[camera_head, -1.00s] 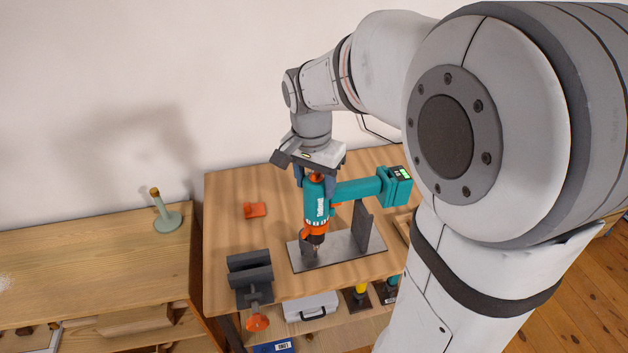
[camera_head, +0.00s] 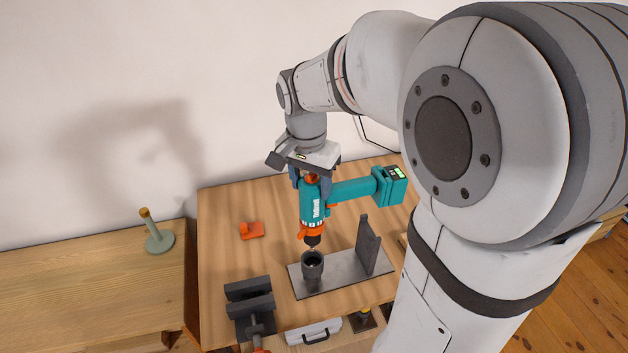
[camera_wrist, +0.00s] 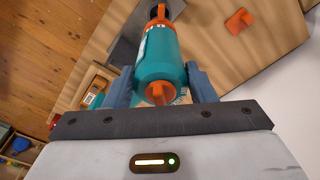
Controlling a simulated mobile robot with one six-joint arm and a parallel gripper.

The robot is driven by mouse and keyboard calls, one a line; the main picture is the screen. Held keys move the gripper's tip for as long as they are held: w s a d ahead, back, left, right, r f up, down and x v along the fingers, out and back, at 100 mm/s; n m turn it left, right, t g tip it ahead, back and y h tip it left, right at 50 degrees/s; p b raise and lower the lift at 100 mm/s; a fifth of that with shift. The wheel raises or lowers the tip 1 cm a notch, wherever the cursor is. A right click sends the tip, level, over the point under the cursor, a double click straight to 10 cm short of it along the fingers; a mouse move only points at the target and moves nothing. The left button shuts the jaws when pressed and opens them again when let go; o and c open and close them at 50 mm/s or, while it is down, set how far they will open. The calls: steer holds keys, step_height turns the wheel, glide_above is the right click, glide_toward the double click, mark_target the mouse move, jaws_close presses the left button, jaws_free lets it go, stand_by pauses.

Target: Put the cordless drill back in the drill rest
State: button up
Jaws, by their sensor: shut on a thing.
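The cordless drill (camera_head: 313,203) is teal with an orange collar and a dark chuck pointing down. My gripper (camera_head: 311,187) is shut on its body, and the handle and battery stick out to the right. In the wrist view the drill (camera_wrist: 157,58) sits between the two fingers of my gripper (camera_wrist: 160,88). The drill rest (camera_head: 340,274) is a grey plate with a dark round cup at its left and an upright plate at its right. The drill's tip is just above the cup; whether it touches the rim I cannot tell.
A dark vise (camera_head: 250,301) stands at the table's front left. A small orange object (camera_head: 251,230) lies on the table (camera_head: 225,208), also visible in the wrist view (camera_wrist: 239,21). A green stand (camera_head: 158,240) is on the left bench. The tabletop left of the rest is mostly clear.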

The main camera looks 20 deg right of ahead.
mark_target(311, 222)
steer(key=shift+f+b, duration=1.05)
steer(key=shift+f, duration=0.05)
steer(key=shift+f+b, duration=0.3)
steer(key=shift+b, duration=0.05)
stand_by(1.0)
steer(key=shift+f+b, duration=0.3)
steer(key=shift+f, duration=0.1)
steer(key=shift+f+b, duration=3.05)
steer(key=shift+f, duration=1)
steer(key=o, duration=1.3)
steer(key=shift+s, duration=0.15)
steer(key=shift+c, duration=0.2)
